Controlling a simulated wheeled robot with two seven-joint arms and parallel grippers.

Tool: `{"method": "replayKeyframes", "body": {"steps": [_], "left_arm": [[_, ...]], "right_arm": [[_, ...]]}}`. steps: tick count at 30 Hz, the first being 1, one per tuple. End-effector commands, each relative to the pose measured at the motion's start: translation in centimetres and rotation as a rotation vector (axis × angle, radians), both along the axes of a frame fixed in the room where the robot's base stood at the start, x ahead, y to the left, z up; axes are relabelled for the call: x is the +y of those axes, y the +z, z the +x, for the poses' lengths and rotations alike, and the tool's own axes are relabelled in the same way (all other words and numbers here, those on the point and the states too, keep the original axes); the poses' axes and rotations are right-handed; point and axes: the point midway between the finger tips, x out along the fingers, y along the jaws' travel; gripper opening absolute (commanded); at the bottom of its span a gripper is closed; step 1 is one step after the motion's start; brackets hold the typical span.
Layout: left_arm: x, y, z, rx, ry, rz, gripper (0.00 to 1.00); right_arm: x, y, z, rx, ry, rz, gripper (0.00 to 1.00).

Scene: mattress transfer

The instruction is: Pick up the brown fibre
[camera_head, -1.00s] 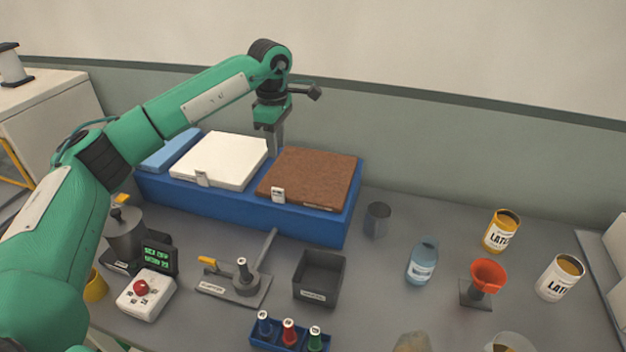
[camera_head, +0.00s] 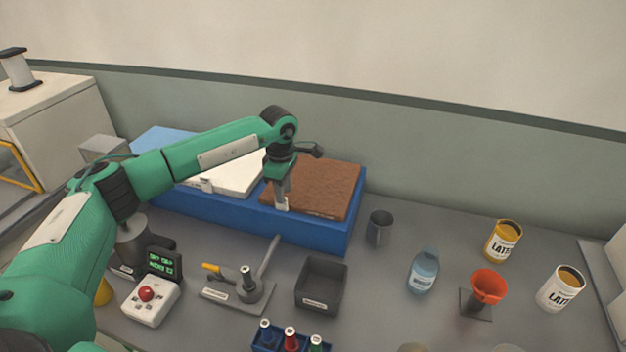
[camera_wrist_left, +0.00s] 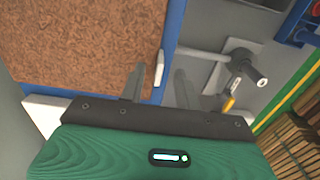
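The brown fibre slab (camera_head: 325,186) lies flat on the right part of the blue tray (camera_head: 330,235). It also fills the upper left of the left wrist view (camera_wrist_left: 80,40). A small white tab (camera_wrist_left: 160,68) sits at its edge. My left gripper (camera_head: 282,200) points down at the slab's front left edge, close to the tab. In the left wrist view its two fingers (camera_wrist_left: 159,72) are apart, with the tab between or below them. I cannot tell whether they touch it. My right gripper is not in view.
A white slab (camera_head: 240,178) and a blue one (camera_head: 155,142) lie left on the tray, partly behind my arm. In front stand a lever device (camera_head: 243,288) and a grey bin (camera_head: 321,285). A metal cup (camera_head: 379,228) and a blue bottle (camera_head: 423,270) stand to the right.

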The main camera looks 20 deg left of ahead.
Motion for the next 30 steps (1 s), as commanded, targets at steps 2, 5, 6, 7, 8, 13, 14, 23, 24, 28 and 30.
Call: {"method": "replayKeyframes", "body": {"steps": [2,5,6,7,8,13,14,23,24,28,30], "left_arm": [[0.1,-0.8,-0.1,0.003,0.0,0.001,0.33],[0.0,-2.1,-0.1,0.002,-0.001,0.0,0.33],[0.1,-2.4,-0.1,0.002,-0.001,0.0,0.33],[0.1,-2.6,-0.1,0.001,-0.001,0.0,0.33],[0.1,-2.7,0.0,0.0,-0.002,0.0,0.33],[0.1,-2.9,0.0,-0.001,-0.002,0.0,0.33],[0.1,-2.9,0.0,-0.001,-0.002,0.0,0.33],[0.1,-2.8,0.0,-0.002,-0.001,0.0,0.0],[0.1,-2.8,0.0,-0.002,-0.001,0.0,0.0],[0.1,-2.8,0.0,-0.002,-0.001,0.0,0.0],[0.1,-2.7,0.0,-0.002,-0.001,0.0,0.0]], "right_arm": [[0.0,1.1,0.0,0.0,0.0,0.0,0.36],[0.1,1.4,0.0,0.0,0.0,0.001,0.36],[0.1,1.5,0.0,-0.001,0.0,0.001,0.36],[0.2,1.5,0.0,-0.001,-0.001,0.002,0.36],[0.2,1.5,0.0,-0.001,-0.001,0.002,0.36],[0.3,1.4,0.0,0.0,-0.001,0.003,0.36],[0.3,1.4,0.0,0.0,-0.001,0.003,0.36],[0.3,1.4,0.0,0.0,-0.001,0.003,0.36],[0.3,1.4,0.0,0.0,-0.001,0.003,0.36],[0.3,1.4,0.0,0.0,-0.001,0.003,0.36],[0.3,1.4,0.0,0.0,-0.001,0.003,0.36]]}}
